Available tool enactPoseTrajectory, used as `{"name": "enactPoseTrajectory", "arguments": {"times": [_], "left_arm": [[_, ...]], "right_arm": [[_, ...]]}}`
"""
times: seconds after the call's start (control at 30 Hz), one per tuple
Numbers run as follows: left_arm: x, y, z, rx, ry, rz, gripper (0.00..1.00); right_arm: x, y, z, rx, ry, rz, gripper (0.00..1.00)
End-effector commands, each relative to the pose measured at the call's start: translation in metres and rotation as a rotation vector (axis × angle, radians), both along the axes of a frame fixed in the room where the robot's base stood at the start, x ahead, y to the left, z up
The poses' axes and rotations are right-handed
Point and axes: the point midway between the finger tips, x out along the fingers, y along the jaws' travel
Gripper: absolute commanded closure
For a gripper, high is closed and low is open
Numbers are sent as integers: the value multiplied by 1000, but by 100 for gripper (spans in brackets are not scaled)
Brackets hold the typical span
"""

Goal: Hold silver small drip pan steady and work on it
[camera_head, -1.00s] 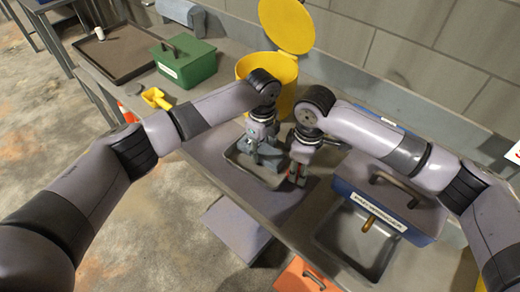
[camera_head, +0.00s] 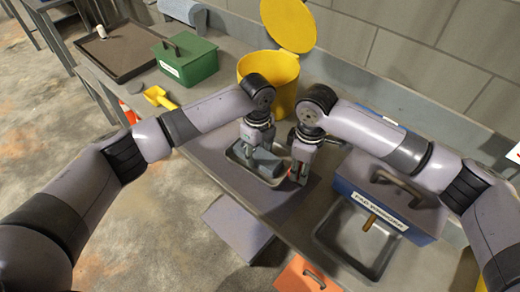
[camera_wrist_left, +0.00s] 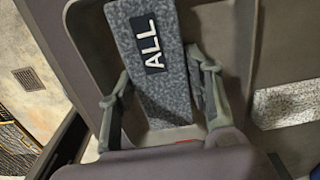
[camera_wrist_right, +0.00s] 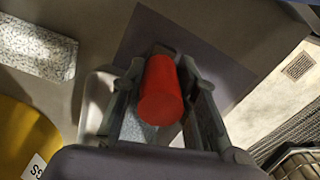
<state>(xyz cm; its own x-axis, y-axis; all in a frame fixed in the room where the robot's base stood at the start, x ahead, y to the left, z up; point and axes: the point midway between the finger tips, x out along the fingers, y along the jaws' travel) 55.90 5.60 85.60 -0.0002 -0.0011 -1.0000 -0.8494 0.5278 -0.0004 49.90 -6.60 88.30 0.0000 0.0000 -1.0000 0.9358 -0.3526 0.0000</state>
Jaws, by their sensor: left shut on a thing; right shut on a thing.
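The silver small drip pan (camera_head: 238,158) sits on the workbench in the middle of the head view. Its light rim (camera_wrist_right: 93,108) also shows in the right wrist view. My left gripper (camera_head: 258,145) is over the pan, shut on a grey speckled block (camera_wrist_left: 165,90) with a black "ALL" label. The block is in or just above the pan; I cannot tell whether it touches the pan's floor. My right gripper (camera_head: 299,165) is at the pan's right side, shut on a red cylinder (camera_wrist_right: 162,90). The cylinder's contact with the pan is hidden.
A yellow bin (camera_head: 278,72) with raised lid stands behind the pan. A green box (camera_head: 187,62), yellow scoop (camera_head: 158,97) and dark tray (camera_head: 115,55) lie to the left.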

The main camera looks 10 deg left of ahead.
Motion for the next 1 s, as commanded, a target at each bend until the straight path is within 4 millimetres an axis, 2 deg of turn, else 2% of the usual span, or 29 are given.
{"name": "enactPoseTrajectory", "arguments": {"times": [1.0], "left_arm": [[23, -14, 0, 2, 1, 0, 76]], "right_arm": [[0, 0, 0, 0, 0, 0, 100]]}}
